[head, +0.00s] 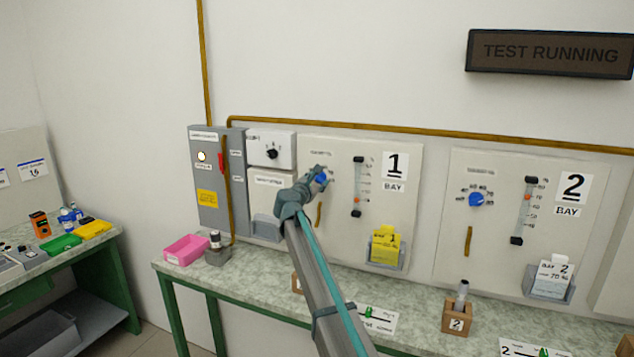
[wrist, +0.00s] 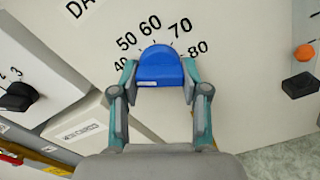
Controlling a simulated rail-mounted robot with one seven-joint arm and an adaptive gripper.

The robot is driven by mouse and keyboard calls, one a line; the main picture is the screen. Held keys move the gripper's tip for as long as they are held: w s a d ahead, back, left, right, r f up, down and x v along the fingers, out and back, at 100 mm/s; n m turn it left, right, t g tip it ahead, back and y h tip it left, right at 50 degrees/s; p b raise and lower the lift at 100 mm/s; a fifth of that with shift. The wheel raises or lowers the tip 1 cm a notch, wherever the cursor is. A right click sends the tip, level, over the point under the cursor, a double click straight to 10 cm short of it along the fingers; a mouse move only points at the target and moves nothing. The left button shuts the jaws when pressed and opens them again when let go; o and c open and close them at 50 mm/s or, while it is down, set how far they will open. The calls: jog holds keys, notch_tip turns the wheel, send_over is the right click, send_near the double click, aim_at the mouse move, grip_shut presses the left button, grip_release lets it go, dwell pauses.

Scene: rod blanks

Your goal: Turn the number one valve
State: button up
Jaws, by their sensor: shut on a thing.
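The bay 1 panel (head: 338,165) carries a big "1" sign and a blue valve knob (head: 321,178). The blue knob (wrist: 160,68) also shows in the wrist view, with a dial marked from 40 to 80 around it. My gripper (head: 316,180) is at the knob in the head view. In the wrist view my gripper (wrist: 160,85) has one finger on each side of the knob and is shut on it. The knob's pointer and exact setting cannot be made out.
A bay 2 panel (head: 500,210) with its own blue knob (head: 476,200) is to the right. A grey box with a red lever (head: 222,163) is to the left. A bench (head: 262,280) below holds a pink bin (head: 186,249) and a wooden block (head: 456,316).

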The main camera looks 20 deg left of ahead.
jog(key=shift+n, duration=0.4)
jog(key=n+p, duration=0.1)
jog(key=n, duration=0.1)
jog(key=shift+n, duration=0.4)
jog(key=n+p, duration=0.2)
jog(key=n, duration=0.2)
jog(key=shift+d, duration=0.1)
jog(key=shift+n, duration=0.3)
jog(key=o, duration=1.2)
jog(key=shift+c, duration=0.2)
jog(key=s, duration=1.2)
